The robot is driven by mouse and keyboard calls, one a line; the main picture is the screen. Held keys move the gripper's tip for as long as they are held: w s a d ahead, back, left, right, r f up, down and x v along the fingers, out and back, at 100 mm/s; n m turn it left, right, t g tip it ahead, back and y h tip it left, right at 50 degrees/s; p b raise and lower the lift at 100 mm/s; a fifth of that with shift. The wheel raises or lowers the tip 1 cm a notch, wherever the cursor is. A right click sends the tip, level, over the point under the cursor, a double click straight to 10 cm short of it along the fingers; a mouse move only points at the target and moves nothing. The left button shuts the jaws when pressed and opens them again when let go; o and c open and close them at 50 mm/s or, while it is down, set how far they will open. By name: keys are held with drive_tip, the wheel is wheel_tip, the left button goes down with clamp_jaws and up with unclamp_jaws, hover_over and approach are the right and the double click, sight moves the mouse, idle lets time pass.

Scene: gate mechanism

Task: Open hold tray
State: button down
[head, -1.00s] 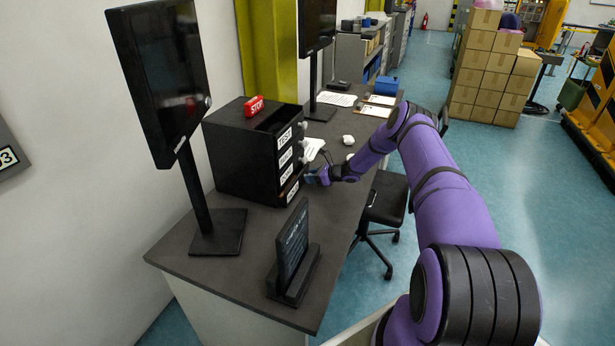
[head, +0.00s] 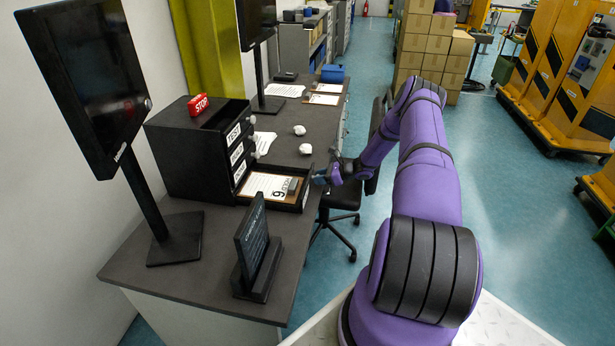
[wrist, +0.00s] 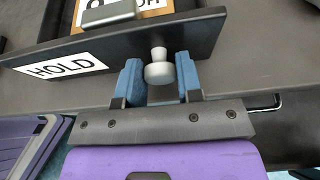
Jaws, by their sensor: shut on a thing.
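The hold tray (head: 295,204) is the bottom drawer of a black drawer unit (head: 180,158) on the desk. It is pulled well out and holds a paper sheet and a clipboard-like item. In the wrist view its black front (wrist: 205,38) carries a white label reading HOLD (wrist: 62,66) and a pale round knob (wrist: 158,70). My gripper (wrist: 160,85) is shut on the knob, with one blue finger on each side of it. In the head view my gripper (head: 328,178) is at the drawer's front end.
A red STOP box (head: 198,103) sits on top of the drawer unit. A monitor (head: 85,80) and a dark sign in a stand (head: 256,245) are near the unit. A black chair (head: 343,193) stands beside the desk (head: 215,285). Open floor lies to the right.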

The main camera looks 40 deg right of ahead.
drive_tip(key=shift+s+d, duration=0.5)
drive_tip(key=shift+s, duration=0.15)
drive_tip(key=shift+d, duration=0.1)
drive_tip(key=c, duration=0.8)
unclamp_jaws()
drive_tip(key=shift+s, duration=0.1)
drive_tip(key=v, duration=1)
drive_tip(key=shift+s+d+r, duration=0.2)
drive_tip(key=shift+s+r, duration=0.05)
